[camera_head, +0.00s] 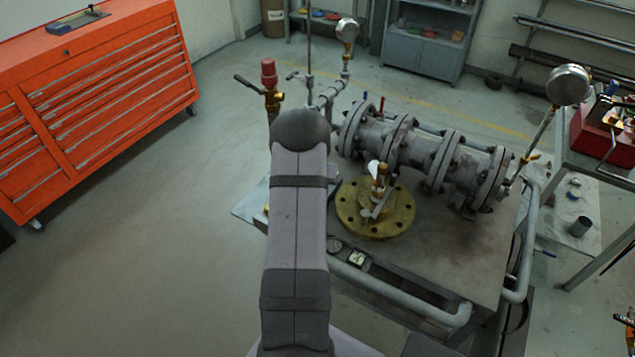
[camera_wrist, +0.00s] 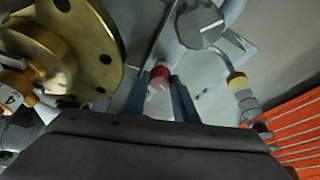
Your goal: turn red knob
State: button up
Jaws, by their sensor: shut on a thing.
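The red knob (camera_wrist: 160,73) shows in the wrist view as a small red top above a paler pinkish part. My gripper (camera_wrist: 160,88) has its two dark fingers on either side of the knob and is shut on it. The gripper's body fills the bottom of that view and hides what lies below. In the head view my arm covers the gripper and this knob. A red-capped brass valve (camera_head: 268,75) stands behind the arm there; I cannot tell whether it is the same part.
A brass flange (camera_wrist: 105,60) lies close left of the gripper in the wrist view; the head view shows it (camera_head: 350,222) on the bench. A grey round gauge (camera_wrist: 200,22) is near the fingers. The flanged grey pipe (camera_head: 420,150) crosses the bench. An orange cabinet (camera_head: 90,95) stands left.

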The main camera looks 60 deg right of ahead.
jog(key=shift+s+r+n+t+p, duration=0.1)
jog(key=shift+n+t+p, duration=0.3)
jog(key=shift+n+p, duration=0.45)
jog(key=shift+n, duration=0.55)
jog(key=shift+n+t, duration=0.3)
jog(key=shift+n, duration=0.1)
jog(key=o, duration=1.1)
jog(key=shift+c, duration=0.2)
jog(key=b+v, duration=0.2)
jog(key=v, duration=0.5)
jog(key=shift+y+b, duration=0.3)
jog(key=shift+b, duration=0.05)
jog(key=shift+s+d+r, duration=0.1)
jog(key=shift+d, duration=0.05)
